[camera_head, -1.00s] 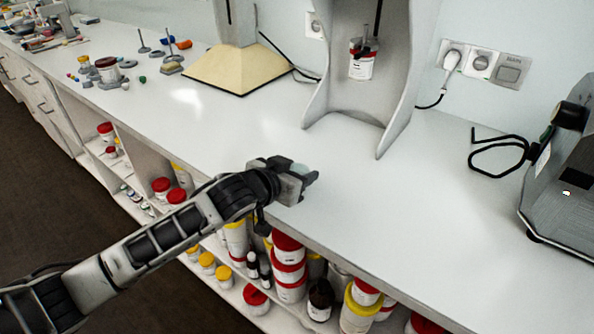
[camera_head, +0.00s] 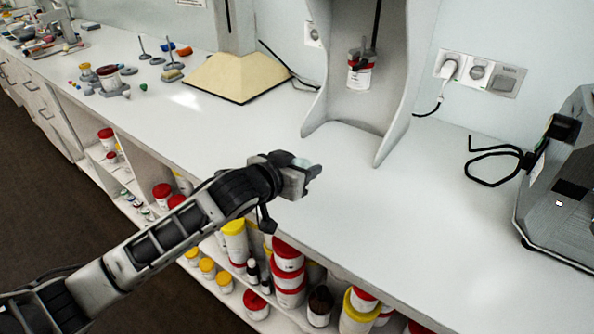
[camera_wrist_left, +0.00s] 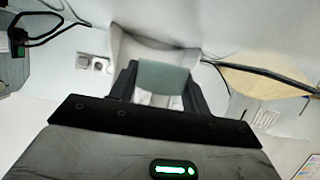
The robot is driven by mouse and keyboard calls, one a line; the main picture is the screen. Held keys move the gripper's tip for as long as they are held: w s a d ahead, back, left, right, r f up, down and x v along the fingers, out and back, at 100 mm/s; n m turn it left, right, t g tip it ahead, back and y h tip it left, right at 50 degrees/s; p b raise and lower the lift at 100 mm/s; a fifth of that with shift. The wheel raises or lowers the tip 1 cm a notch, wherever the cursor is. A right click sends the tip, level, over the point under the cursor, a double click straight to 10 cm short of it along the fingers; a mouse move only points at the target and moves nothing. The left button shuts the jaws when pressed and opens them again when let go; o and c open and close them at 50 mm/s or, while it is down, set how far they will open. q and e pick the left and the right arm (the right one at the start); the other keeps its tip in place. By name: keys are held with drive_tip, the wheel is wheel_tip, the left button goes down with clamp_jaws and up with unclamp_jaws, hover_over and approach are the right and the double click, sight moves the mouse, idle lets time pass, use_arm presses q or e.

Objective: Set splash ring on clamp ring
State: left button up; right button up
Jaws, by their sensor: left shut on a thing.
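My left gripper (camera_head: 309,172) is held above the front part of the white counter, shut on a small pale grey-green piece (camera_head: 301,162). In the left wrist view this piece (camera_wrist_left: 162,77) spans the gap between the two dark fingers. It is probably the splash ring, but its full shape is hidden. A white jar with a red band (camera_head: 359,76) hangs in the white upright housing (camera_head: 397,90) behind the gripper. A grey fitting (camera_head: 362,54) sits at the jar's top. I cannot tell whether that fitting is the clamp ring. My right gripper is not in view.
A grey machine (camera_head: 565,190) with a black cable stands at the right. A cream flared base (camera_head: 235,75) stands left of the housing. Small tools and a jar (camera_head: 108,78) sit farther left. The counter (camera_head: 440,215) right of the gripper is clear. Shelves below hold several tubs.

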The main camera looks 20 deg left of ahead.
sight(301, 163)
use_arm(q)
drive_tip(key=s+r, duration=0.2)
drive_tip(key=shift+d+r+n, duration=0.3)
drive_tip(key=shift+d+n, duration=0.05)
drive_tip(key=shift+n, duration=0.05)
drive_tip(key=shift+n+y, duration=0.4)
drive_tip(key=shift+y, duration=0.5)
drive_tip(key=s, duration=0.2)
drive_tip(key=s+a, duration=0.1)
drive_tip(key=s, duration=0.2)
drive_tip(key=s+p, duration=0.1)
drive_tip(key=s, duration=0.1)
drive_tip(key=shift+s+a+f, duration=0.15)
drive_tip(key=shift+s+a, duration=0.15)
drive_tip(key=shift+a, duration=0.05)
drive_tip(key=s+a+r+n+y, duration=0.1)
drive_tip(key=s+a+r+y, duration=0.1)
drive_tip(key=s, duration=0.5)
drive_tip(key=shift+a+p, duration=0.35)
drive_tip(key=shift+a, duration=0.25)
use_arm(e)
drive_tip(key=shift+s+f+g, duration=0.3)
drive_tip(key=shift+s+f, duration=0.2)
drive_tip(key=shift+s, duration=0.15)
